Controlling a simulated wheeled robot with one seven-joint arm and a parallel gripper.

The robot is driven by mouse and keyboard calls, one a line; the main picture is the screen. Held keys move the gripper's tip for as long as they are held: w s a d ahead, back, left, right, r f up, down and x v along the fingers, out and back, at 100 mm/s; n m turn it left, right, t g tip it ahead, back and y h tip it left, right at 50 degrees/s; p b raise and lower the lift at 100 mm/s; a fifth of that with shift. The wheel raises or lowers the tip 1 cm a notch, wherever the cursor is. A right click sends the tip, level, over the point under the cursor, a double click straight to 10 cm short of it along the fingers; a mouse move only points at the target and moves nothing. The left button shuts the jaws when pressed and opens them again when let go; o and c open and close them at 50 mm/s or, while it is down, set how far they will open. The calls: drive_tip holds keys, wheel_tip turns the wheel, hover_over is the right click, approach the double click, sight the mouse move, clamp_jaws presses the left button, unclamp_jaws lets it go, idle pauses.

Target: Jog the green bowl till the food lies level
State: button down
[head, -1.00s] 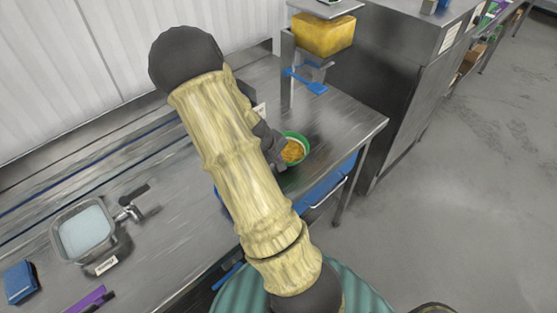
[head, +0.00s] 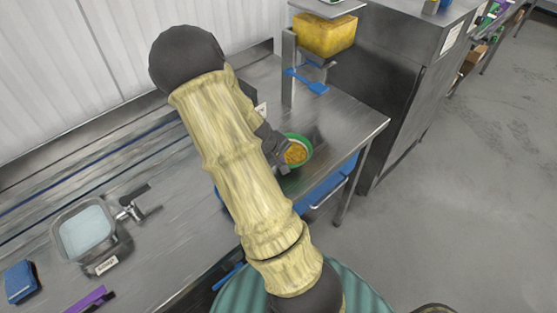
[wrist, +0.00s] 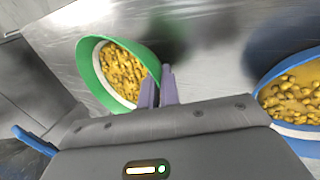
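The green bowl (head: 307,143) is near the right end of the steel counter, with yellow-orange food (head: 296,154) in it. In the wrist view the bowl (wrist: 87,66) is at the upper left, and its lumpy food (wrist: 122,72) fills most of the inside. A pale strip of inner wall shows along the left and lower side. My gripper (wrist: 160,88) has its two fingers close together at the bowl's right rim, shut on it. In the head view my gripper (head: 279,152) is at the bowl's left side, partly behind my arm. I cannot tell whether the bowl touches the counter.
A blue bowl of similar food (wrist: 284,68) stands at the right in the wrist view. A dispenser with a yellow hopper (head: 322,36) and blue lever (head: 308,82) stands behind the green bowl. The counter's right edge is close.

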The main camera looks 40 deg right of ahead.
drive_tip(key=shift+w+r+p, duration=0.1)
drive_tip(key=shift+w+p, duration=0.4)
drive_tip(key=shift+w, duration=1.05)
drive_tip(key=shift+s, duration=0.1)
drive_tip(key=shift+s+b, duration=0.45)
drive_tip(key=shift+s, duration=1.05)
drive_tip(key=shift+w, duration=0.15)
drive_tip(key=shift+w+p, duration=0.3)
drive_tip(key=shift+w, duration=0.35)
